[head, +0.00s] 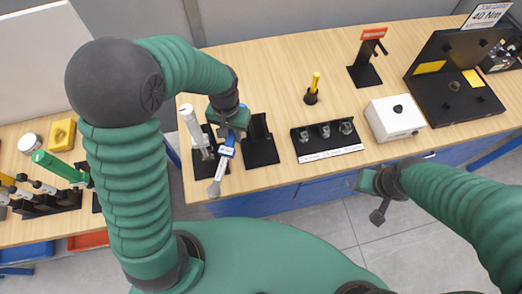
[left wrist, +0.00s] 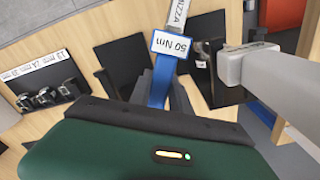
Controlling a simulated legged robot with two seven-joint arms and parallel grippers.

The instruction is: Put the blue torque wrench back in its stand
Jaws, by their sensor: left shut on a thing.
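The blue torque wrench (head: 226,151) has a "50 Nm" label and a grey metal end pointing toward the table's front edge. My left gripper (head: 231,122) is shut on its blue handle, which also shows in the left wrist view (left wrist: 158,90). The wrench is tilted between two black stands. The empty black stand (head: 261,150) is just right of it in the head view, and it also shows in the left wrist view (left wrist: 122,57). The left stand (head: 199,168) holds a white-handled wrench (head: 190,122). My right gripper (head: 377,184) is beyond the table's front edge; its jaw state is unclear.
A black socket holder (head: 303,150) and a white box (head: 395,118) stand right of the empty stand. Farther back are a yellow-handled tool (head: 314,85) and an orange-topped stand (head: 366,75). Bare wood lies behind the stands.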

